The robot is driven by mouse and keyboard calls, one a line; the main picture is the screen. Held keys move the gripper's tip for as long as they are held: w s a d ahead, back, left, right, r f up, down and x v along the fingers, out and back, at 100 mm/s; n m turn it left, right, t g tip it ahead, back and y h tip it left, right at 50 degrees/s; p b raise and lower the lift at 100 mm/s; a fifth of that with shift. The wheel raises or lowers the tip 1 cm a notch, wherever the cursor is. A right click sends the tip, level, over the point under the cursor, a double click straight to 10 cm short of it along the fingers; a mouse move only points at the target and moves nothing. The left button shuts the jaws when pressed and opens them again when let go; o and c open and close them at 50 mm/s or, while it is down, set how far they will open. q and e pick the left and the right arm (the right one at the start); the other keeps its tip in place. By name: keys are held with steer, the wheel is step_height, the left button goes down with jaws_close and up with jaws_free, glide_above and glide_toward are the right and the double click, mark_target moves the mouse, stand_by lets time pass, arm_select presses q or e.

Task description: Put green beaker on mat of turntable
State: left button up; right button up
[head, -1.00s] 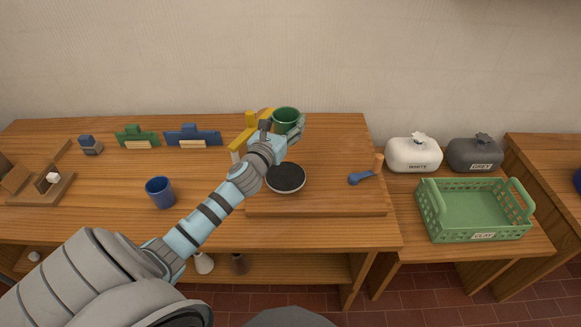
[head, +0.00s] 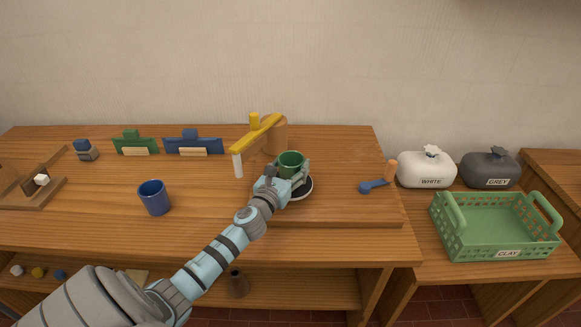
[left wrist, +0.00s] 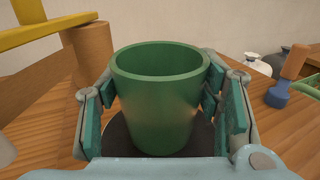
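The green beaker (head: 290,162) is upright between the fingers of my left gripper (head: 288,179). In the left wrist view the green beaker (left wrist: 160,100) has a finger pad of the left gripper (left wrist: 163,108) against or very near each side. The turntable's dark round mat (head: 299,189) with a pale rim is directly below, partly hidden by the gripper and beaker. The mat (left wrist: 115,140) also shows under the beaker in the wrist view. I cannot tell whether the beaker's base touches it. My right gripper is not in view.
A yellow arm (head: 258,134) on a wooden post (head: 278,136) stands just behind left of the beaker. A blue cup (head: 154,197) stands left. A green clay basket (head: 497,228) is on the lower right table.

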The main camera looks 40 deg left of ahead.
arm_select(q)
steer(key=o, duration=0.4)
steer(key=shift+r+p, duration=0.4)
steer(key=v, duration=1.2)
steer(key=shift+s+f+b, duration=0.1)
steer(key=shift+f+b, duration=0.05)
steer(key=shift+b, duration=0.15)
